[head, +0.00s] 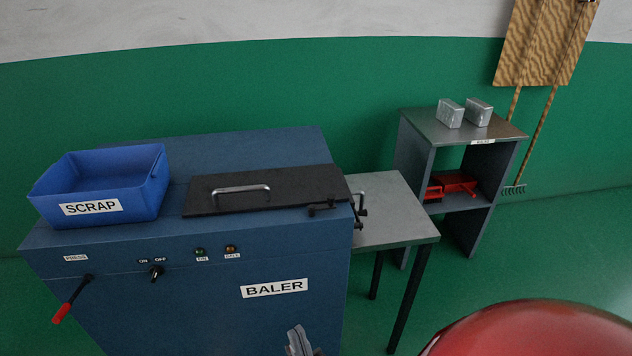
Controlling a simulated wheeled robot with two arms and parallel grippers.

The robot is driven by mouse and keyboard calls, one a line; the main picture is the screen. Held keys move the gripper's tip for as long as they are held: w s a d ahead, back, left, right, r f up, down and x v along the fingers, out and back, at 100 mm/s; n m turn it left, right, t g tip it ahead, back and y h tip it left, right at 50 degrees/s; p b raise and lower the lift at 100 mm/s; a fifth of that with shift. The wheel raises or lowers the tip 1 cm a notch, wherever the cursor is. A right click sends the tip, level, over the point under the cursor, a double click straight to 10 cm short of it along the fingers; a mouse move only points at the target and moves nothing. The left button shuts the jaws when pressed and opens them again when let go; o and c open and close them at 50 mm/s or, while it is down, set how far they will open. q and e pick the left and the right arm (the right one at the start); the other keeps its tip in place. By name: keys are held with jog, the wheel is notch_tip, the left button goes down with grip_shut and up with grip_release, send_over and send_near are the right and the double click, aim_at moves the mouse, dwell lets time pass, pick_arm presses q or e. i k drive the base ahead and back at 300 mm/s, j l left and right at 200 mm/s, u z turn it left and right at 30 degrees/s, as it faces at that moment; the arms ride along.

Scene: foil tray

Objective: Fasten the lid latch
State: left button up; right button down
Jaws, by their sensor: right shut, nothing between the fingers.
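The blue baler (190,290) stands at the left with a flat black lid (300,182) lying on its top. The lid has a metal bar handle (240,192). A small dark latch (322,210) sits at the lid's front right edge; it is too small to tell whether it is fastened. My right gripper (297,338) shows at the bottom edge, in front of the baler and well below the latch. It is shut and empty, touching nothing I can see. My left gripper is out of view.
A blue SCRAP bin (145,203) stands on the baler's left. A red-tipped lever (72,298) and a switch (156,273) are on its front. A grey side table (395,220) adjoins its right. A shelf (440,130) holds two metal blocks (450,113).

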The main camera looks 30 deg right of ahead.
aim_at(311, 208)
jog(key=z, duration=1.05)
jog(key=i+l+u, duration=0.1)
jog(key=l+u, duration=0.15)
jog(key=l, duration=0.3)
